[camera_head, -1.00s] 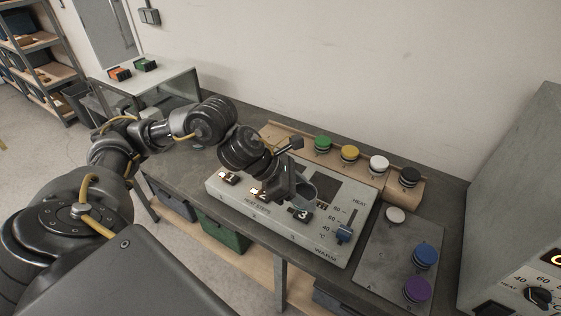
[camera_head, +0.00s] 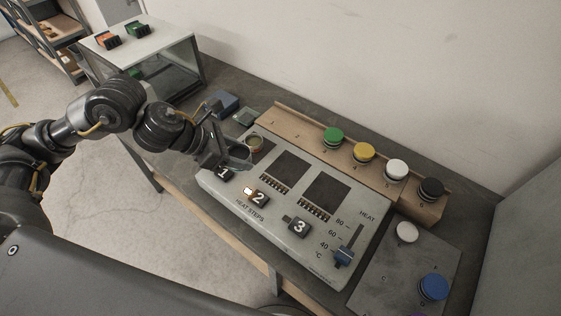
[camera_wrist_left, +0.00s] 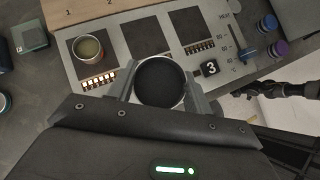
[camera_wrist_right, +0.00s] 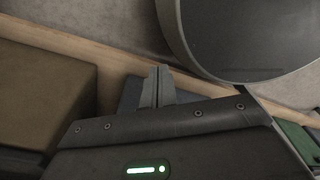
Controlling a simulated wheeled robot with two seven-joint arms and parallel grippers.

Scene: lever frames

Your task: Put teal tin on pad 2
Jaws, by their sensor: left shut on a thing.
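My left gripper (camera_head: 228,155) is shut on a round tin (camera_wrist_left: 160,82) with a dark inside and pale rim; its outer colour is hard to tell. It is over the front left part of the heater panel (camera_head: 225,190), near button 1. Pad 2 (camera_head: 292,169), the middle dark square, is bare, as is pad 3 (camera_head: 326,193). My right gripper (camera_wrist_right: 155,86) shows shut and empty in its wrist view, away from the panel.
A wooden rack (camera_head: 310,138) behind the panel holds green, yellow, white and black knobs. A heat slider (camera_head: 344,255) is at the panel's right. A blue box (camera_head: 224,102) and a small teal box (camera_wrist_left: 30,35) lie left of the panel.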

